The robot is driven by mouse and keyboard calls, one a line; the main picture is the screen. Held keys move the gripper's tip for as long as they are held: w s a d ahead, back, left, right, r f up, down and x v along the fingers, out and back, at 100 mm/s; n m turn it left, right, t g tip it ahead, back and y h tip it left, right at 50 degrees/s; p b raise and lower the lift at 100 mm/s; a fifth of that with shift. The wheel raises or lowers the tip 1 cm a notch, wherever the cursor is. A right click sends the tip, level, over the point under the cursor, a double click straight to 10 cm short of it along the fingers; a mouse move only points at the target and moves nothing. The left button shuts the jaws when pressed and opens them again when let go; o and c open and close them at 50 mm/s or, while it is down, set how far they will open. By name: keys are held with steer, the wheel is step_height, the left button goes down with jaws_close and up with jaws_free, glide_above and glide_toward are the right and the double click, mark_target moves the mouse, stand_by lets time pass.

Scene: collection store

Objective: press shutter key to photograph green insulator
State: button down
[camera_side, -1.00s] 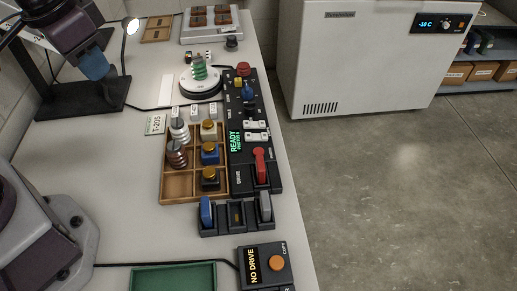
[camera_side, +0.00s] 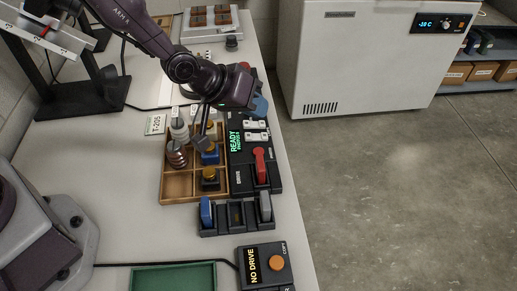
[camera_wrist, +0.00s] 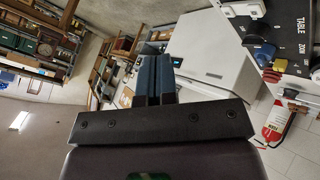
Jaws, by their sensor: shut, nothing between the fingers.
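My gripper (camera_side: 260,107) has its blue fingers shut and empty, over the right edge of the black control console (camera_side: 241,182) in the side view. The fingers (camera_wrist: 155,78) are together in the wrist view, where part of the console (camera_wrist: 292,25) shows at upper right with TABLE and ZOOM labels. The console's display (camera_side: 234,141) shows green READY text. My arm hides the green insulator, its turntable and much of the console's far half. I cannot tell which control is the shutter key. Whether the fingers touch the console is unclear.
A wooden tray (camera_side: 164,187) with insulators and capped blocks stands left of the console. A red lever (camera_side: 260,163) and white switches (camera_side: 256,130) are close to my gripper. A NO DRIVE box (camera_side: 264,265) is in front. A freezer (camera_side: 350,60) stands beyond the table's right edge.

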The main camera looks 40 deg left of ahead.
mark_target(257, 149)
steer(key=shift+r, duration=0.1)
stand_by(0.3)
steer(key=shift+f, duration=4.4)
steer(key=shift+f, duration=0.15)
steer(key=shift+f, duration=0.25)
